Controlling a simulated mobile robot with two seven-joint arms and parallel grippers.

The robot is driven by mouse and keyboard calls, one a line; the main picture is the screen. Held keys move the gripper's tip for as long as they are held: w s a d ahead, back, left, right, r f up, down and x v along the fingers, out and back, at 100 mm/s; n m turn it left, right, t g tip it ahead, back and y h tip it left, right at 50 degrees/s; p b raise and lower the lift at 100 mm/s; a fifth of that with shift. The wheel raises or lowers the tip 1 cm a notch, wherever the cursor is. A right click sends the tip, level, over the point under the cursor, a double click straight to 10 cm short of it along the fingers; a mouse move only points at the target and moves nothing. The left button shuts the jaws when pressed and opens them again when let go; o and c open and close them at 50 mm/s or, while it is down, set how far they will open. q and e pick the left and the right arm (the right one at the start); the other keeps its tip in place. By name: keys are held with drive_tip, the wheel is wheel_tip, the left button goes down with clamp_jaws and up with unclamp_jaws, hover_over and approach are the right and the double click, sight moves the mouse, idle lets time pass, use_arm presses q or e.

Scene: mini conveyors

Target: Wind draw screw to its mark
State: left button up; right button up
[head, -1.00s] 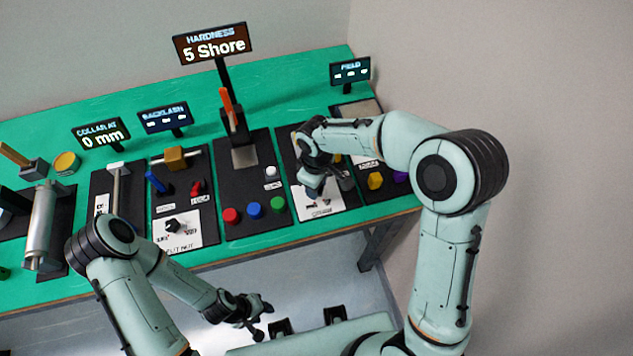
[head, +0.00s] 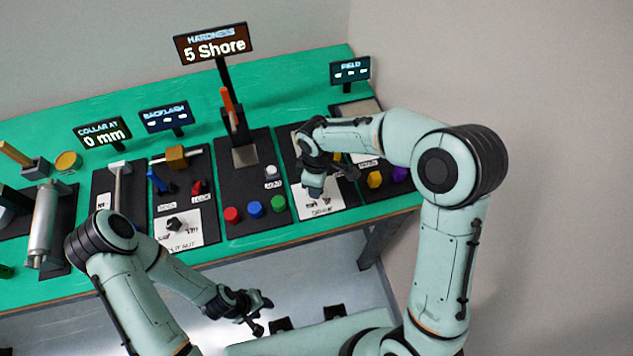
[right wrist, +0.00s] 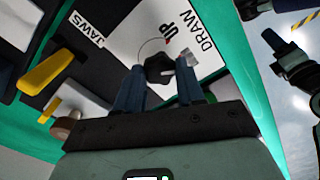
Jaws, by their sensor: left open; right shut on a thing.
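The draw screw's dark knob (right wrist: 159,68) stands on a white card (right wrist: 205,50) printed DRAW and UP in the right wrist view. A thin arc and a small red mark show on the card beside it. My right gripper (right wrist: 157,78) is shut on this knob, one blue finger on each side. In the head view my right gripper (head: 313,188) is over the same card (head: 326,202) and hides the knob. My left gripper (head: 252,314) is open and empty, in front of the bench and away from the stations.
Red (head: 232,214), blue (head: 255,209) and green (head: 278,203) buttons stand left of the card. The HARDNESS sign (head: 214,45) reads 5 Shore. A yellow lever (right wrist: 48,72) lies near the JAWS label (right wrist: 86,29). A yellow knob (head: 375,179) stands to the right.

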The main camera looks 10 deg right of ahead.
drive_tip(key=o, duration=1)
drive_tip(key=shift+o, duration=0.2)
use_arm(q)
drive_tip(key=shift+w+r+p, duration=0.6)
drive_tip(key=shift+w+r, duration=0.05)
drive_tip(key=shift+r, duration=0.15)
use_arm(e)
wheel_tip(320, 180, up, 14)
drive_tip(key=shift+f, duration=0.25)
use_arm(q)
drive_tip(key=shift+s, duration=0.1)
use_arm(e)
drive_tip(key=shift+f, duration=0.1)
